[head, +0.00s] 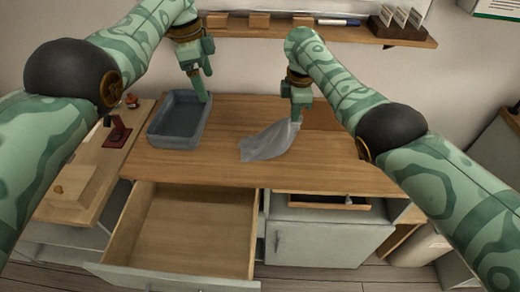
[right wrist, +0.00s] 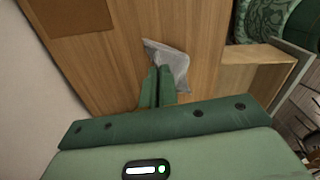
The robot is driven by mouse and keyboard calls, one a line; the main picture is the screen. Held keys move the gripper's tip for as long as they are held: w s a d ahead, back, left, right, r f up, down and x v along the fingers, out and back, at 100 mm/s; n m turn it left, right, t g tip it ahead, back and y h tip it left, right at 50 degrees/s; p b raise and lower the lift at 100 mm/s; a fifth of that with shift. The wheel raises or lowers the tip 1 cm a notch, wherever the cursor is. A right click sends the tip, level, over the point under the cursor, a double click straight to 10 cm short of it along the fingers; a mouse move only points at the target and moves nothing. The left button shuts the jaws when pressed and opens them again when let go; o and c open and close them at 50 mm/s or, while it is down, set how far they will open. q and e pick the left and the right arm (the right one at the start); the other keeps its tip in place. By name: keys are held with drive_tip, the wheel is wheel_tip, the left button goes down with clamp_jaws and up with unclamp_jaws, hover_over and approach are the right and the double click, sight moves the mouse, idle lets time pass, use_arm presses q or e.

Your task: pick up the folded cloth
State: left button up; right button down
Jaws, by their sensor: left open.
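The grey cloth (head: 268,143) is on the wooden worktop (head: 190,172), right of its middle. Its upper right end rises in creases to my right gripper (head: 297,118). In the right wrist view the two fingers (right wrist: 157,86) are close together, and the cloth (right wrist: 174,62) shows between and beyond them. They look shut on it. The cloth's lower left part spreads down towards the worktop; I cannot tell whether it touches. My left gripper (head: 203,88) is open and empty at the right rim of a grey-blue bin, away from the cloth.
The grey-blue bin (head: 175,138) stands on the worktop's left. An open, empty-looking drawer (head: 185,232) juts out in front. A wall shelf (head: 270,33) with wooden blocks and card holders runs behind. A side board (head: 95,172) holds small red items. The worktop's middle is clear.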

drive_tip(key=shift+c, duration=1.4)
unclamp_jaws()
drive_tip(key=shift+r, duration=0.1)
wheel_tip(320, 180, up, 5)
drive_tip(key=p, duration=0.3)
drive_tip(key=shift+s+r, duration=0.15)
drive_tip(key=shift+r, duration=0.05)
